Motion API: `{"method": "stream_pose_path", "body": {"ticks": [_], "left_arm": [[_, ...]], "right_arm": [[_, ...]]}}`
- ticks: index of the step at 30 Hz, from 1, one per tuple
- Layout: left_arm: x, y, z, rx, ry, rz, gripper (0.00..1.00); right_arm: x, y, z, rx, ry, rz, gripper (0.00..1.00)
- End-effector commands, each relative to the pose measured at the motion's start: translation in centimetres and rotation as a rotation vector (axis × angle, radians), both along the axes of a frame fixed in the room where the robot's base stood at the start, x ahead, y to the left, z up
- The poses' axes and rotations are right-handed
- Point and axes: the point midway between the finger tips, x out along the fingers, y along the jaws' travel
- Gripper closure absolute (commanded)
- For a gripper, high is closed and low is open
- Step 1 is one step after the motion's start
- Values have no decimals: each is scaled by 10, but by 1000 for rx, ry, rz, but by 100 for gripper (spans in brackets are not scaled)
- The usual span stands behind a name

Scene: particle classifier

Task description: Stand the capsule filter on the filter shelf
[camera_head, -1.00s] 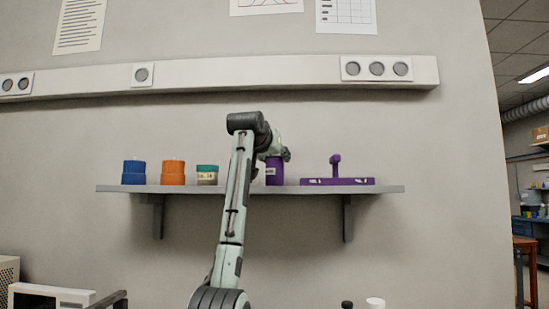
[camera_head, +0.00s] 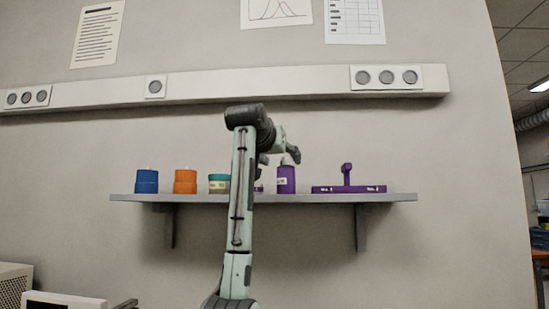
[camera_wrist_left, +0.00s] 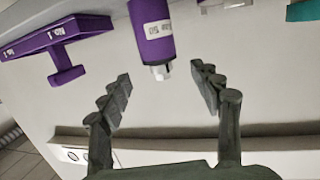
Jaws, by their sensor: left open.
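The capsule filter is a purple cylinder (camera_head: 286,181) with a white label and a pale top nozzle. It stands upright on the grey wall shelf (camera_head: 330,198), right of my raised left arm. My left gripper (camera_head: 292,157) is just above its top, partly hidden by its own wrist. In the left wrist view, which shows the scene upside down, the open fingers (camera_wrist_left: 162,92) are spread with nothing between them. The capsule (camera_wrist_left: 151,28) lies beyond the fingertips, its nozzle pointing toward the gap, apart from both fingers. My right gripper is not in view.
Blue (camera_head: 147,181), orange (camera_head: 185,181) and teal-topped (camera_head: 219,183) containers stand left on the shelf. A purple holder with an upright post (camera_head: 348,188) sits right of the capsule. A small purple item (camera_head: 258,187) is partly hidden by my arm. A socket rail (camera_head: 300,80) runs above.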

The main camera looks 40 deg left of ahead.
Motion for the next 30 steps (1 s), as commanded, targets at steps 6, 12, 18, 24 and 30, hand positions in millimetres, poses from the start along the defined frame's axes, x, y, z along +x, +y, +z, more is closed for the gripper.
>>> {"method": "stream_pose_path", "body": {"ticks": [6, 12, 18, 24, 30], "left_arm": [[-36, -20, 6, 1, -3, 0, 36], [-50, -28, 8, 0, 0, 0, 36], [-52, -29, 9, 0, 1, 0, 36], [-51, -29, 9, 0, 1, 0, 36], [-51, -28, 9, 0, 1, 0, 36]], "right_arm": [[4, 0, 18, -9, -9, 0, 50], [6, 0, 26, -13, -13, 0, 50], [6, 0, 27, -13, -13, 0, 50], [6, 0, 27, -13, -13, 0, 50], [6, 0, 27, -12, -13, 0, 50]]}}
